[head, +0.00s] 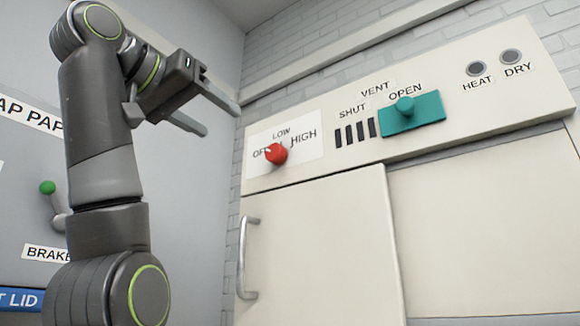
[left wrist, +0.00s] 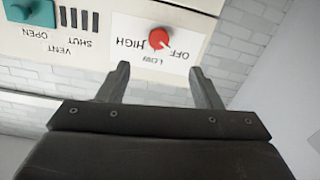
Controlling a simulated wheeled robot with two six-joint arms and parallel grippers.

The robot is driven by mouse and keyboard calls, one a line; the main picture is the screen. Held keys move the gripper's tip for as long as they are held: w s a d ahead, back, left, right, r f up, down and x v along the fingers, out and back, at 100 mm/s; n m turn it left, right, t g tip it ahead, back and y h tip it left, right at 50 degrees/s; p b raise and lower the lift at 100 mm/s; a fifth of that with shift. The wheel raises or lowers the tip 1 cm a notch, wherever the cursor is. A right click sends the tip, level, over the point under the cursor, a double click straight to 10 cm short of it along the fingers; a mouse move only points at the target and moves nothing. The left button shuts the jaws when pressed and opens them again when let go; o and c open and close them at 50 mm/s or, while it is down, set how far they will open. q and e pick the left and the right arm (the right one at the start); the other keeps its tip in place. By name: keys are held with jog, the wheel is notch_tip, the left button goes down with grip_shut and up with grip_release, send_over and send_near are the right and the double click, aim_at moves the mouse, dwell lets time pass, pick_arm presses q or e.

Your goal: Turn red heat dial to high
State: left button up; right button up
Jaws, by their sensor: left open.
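The red heat dial (head: 276,153) sits on a white plate (head: 312,140) marked OFF, LOW and HIGH, at the left end of the cream panel. A pale mark on the dial points toward OFF. My left gripper (head: 221,120) is open and empty, up and to the left of the dial in the head view, apart from it. In the left wrist view, which is upside down, the dial (left wrist: 159,39) shows beyond and between the open fingertips (left wrist: 160,68). My right gripper is not in view.
Right of the dial are a teal vent slider (head: 411,113) and HEAT and DRY lamps (head: 493,62). Below is a cabinet door with a metal handle (head: 247,258). A green-knobbed brake lever (head: 48,188) is at left. The space before the dial looks clear.

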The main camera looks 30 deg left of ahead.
pick_arm(q)
jog(key=p, duration=0.6)
send_near(272, 152)
jog(key=w, duration=0.7)
jog(key=shift+w+d, duration=0.1)
jog(key=shift+d, duration=0.15)
jog(key=shift+w+f, duration=0.15)
jog(key=shift+w, duration=0.55)
jog(key=shift+s, duration=0.15)
jog(key=shift+c, duration=0.9)
jog(key=c, duration=0.8)
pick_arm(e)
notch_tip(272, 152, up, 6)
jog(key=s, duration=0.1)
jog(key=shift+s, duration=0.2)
